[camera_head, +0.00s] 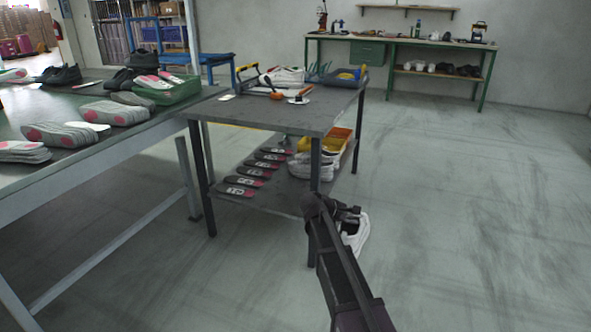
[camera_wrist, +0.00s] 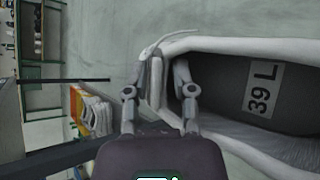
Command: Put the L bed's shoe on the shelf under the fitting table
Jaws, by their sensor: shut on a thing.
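My gripper (camera_head: 345,212) is shut on the white shoe (camera_head: 356,238) and holds it in the air in front of the fitting table. In the wrist view my gripper (camera_wrist: 162,75) has its fingers on either side of the rim of the shoe (camera_wrist: 235,46). A label reading "39 L" lies inside the shoe's dark opening. The fitting table (camera_head: 262,117) is grey with dark legs. Its lower shelf (camera_head: 282,196) bears several dark insoles at the left, white shoes (camera_head: 312,168) and a yellow bin (camera_head: 341,144) at the back right. My arm hides part of the held shoe.
The fitting table's front right leg (camera_head: 315,185) stands just behind my gripper. The long table (camera_head: 110,145) with shoes, insoles and a green crate (camera_head: 170,93) is at the left. Open floor (camera_head: 470,200) lies to the right. The shelf's front right part looks bare.

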